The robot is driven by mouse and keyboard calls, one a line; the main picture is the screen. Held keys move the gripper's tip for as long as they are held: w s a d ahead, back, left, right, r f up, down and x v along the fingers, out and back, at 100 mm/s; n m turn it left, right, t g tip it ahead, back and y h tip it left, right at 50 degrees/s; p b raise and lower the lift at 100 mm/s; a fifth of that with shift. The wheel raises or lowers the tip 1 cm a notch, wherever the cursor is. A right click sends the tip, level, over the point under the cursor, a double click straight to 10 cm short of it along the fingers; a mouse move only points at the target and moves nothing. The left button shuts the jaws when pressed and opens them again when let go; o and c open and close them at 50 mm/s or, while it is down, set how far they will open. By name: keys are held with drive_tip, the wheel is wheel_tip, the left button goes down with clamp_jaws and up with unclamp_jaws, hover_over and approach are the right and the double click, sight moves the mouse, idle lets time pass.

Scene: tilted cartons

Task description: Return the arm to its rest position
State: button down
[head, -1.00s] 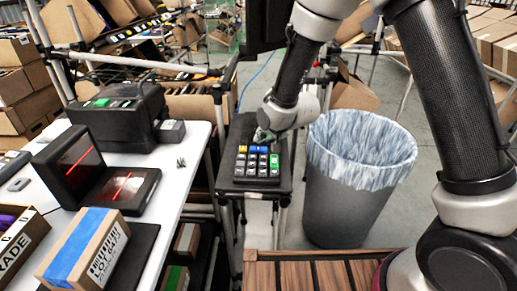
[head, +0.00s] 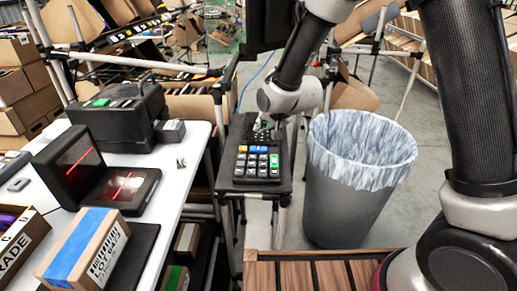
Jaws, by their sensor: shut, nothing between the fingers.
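My arm reaches in from the upper right and bends down over the small black stand. My gripper (head: 265,130) is at the end of it, small and partly hidden by my wrist, just above the far end of the keypad. It is shut and holds nothing. The keypad (head: 257,166) is black with yellow, blue, white, green and grey keys and lies on the stand (head: 240,186).
A grey bin with a pale liner (head: 360,150) stands right of the stand. On the left, a white table (head: 194,150) holds a scanner with red lines (head: 120,186), a black printer (head: 125,115) and a blue-taped carton (head: 88,250). Racks with tilted cartons stand behind.

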drive_tip(key=s+d+f+n+g, duration=0.1)
drive_tip(key=s, duration=0.1)
drive_tip(key=s+d+f+n+g+h, duration=0.1)
drive_tip(key=s+f, duration=0.1)
drive_tip(key=s+d+f+n+g+h, duration=0.1)
drive_tip(key=s, duration=0.1)
drive_tip(key=shift+s+d+f, duration=0.35)
drive_tip(key=shift+f, duration=0.05)
drive_tip(key=shift+n+g+h, duration=0.4)
drive_tip(key=shift+n+g, duration=0.2)
drive_tip(key=shift+g, duration=0.2)
drive_tip(key=s+d, duration=0.2)
drive_tip(key=s, duration=0.1)
drive_tip(key=shift+d+r, duration=0.35)
drive_tip(key=shift+r, duration=0.05)
drive_tip(key=s+d+r, duration=0.7)
drive_tip(key=d, duration=0.3)
drive_tip(key=s+d+r+m+t+h, duration=0.1)
drive_tip(key=s+d+r, duration=0.6)
drive_tip(key=d+r, duration=0.1)
drive_tip(key=s+d+r+m+h, duration=0.1)
drive_tip(key=s+d+r, duration=0.6)
drive_tip(key=d, duration=0.4)
drive_tip(key=shift+s+d+r, duration=0.35)
drive_tip(key=shift+s+r, duration=0.05)
